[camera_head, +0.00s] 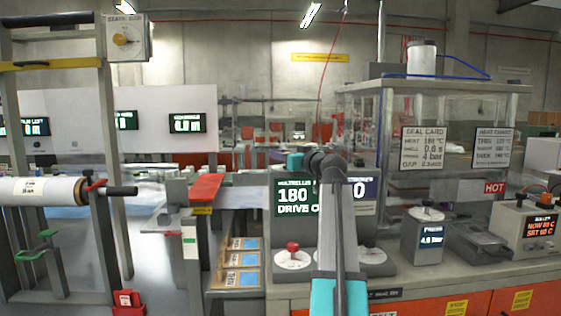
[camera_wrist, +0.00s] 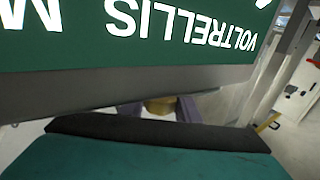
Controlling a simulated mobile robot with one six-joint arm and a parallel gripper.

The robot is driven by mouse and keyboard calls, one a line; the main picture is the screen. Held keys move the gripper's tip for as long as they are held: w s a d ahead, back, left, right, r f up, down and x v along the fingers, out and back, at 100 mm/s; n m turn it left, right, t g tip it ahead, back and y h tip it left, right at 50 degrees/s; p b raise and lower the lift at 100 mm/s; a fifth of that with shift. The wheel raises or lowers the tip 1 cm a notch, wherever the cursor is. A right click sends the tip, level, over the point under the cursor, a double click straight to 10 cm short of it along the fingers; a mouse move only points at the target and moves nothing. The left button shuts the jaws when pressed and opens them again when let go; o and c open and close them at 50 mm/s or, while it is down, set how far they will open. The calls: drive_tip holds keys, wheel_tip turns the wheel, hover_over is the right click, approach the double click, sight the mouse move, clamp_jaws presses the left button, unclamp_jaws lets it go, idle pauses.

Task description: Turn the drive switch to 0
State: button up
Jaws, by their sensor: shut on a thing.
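A grey control box with a green display (camera_head: 294,197) stands on the bench. Its text includes "VOLTRELLIS", "180" and "DRIVE O", with the rest hidden behind my arm. Below the display, a red knob (camera_head: 293,247) sits on a white dial; nothing holds it. The display also shows upside down and very close in the wrist view (camera_wrist: 160,35). My gripper (camera_head: 296,160) is at the box's top edge, turned left. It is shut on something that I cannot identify. The wrist view shows a brownish-gold piece (camera_wrist: 160,105) between dark purple-grey pieces, partly behind a black edge.
A second box with a "0" display (camera_head: 363,190) stands right of my arm, its dial (camera_head: 374,255) partly hidden. Further right are a small grey unit (camera_head: 424,240) and a heater box (camera_head: 525,225). A film roll (camera_head: 40,190) is at left. A glazed cabinet rises behind.

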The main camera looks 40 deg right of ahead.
drive_tip(key=shift+a+n+y+b, duration=0.3)
drive_tip(key=shift+n+y+b, duration=0.5)
drive_tip(key=shift+y+b, duration=0.45)
drive_tip(key=o, duration=1)
drive_tip(key=shift+w, duration=0.15)
drive_tip(key=shift+o, duration=0.2)
drive_tip(key=s, duration=1.4)
drive_tip(key=shift+p, duration=0.4)
